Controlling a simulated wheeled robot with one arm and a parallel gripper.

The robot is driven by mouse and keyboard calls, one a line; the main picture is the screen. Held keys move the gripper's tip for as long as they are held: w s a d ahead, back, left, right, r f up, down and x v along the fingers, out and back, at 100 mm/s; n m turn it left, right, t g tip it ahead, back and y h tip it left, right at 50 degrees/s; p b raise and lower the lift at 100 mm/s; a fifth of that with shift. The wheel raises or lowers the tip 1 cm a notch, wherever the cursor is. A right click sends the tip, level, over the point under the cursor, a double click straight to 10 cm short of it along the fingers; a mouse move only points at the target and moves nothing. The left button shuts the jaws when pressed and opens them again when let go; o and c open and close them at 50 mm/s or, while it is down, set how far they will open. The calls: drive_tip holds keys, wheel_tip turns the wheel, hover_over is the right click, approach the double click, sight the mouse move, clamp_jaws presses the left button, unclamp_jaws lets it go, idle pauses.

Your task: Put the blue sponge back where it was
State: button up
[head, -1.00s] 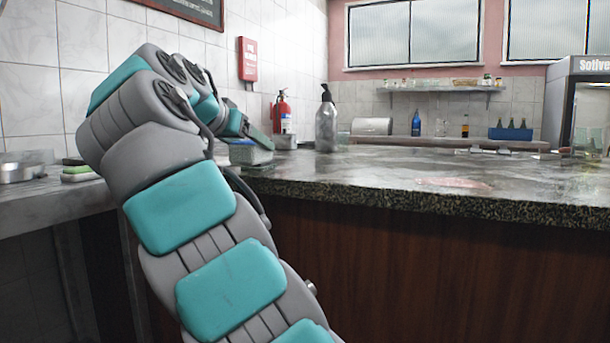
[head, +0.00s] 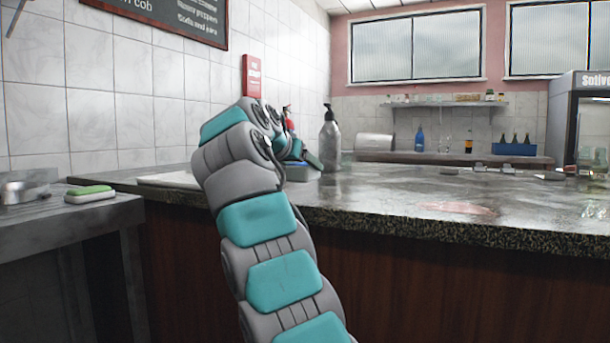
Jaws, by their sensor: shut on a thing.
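My gripper (head: 311,159) is at the far end of my arm, low over the stone counter (head: 390,203), left of the pump bottle. It is small in the picture and its fingers point down. It is shut on the blue sponge (head: 291,167), of which only a small bluish patch shows behind my wrist. A low grey container (head: 303,176) is right at the fingertips, largely hidden by my arm. I cannot tell whether the sponge is inside it, touching it or above it.
A grey pump bottle (head: 330,143) stands close right of my gripper. A pale flat board (head: 170,181) lies left of my arm. A green-topped sponge (head: 90,193) and metal pan (head: 28,188) sit on the left side counter (head: 60,222). The counter's middle right is mostly clear.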

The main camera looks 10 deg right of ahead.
sight(305, 180)
drive_tip(key=shift+w+d+f, duration=0.15)
drive_tip(key=shift+w+d, duration=0.2)
drive_tip(key=shift+w, duration=0.05)
wheel_tip(305, 180, down, 4)
drive_tip(key=b, duration=0.3)
drive_tip(key=shift+b, duration=0.35)
drive_tip(key=shift+r, duration=0.3)
drive_tip(key=o, duration=1.3)
drive_tip(key=shift+f, duration=0.1)
drive_tip(key=v, duration=1.2)
drive_tip(key=shift+p, duration=0.35)
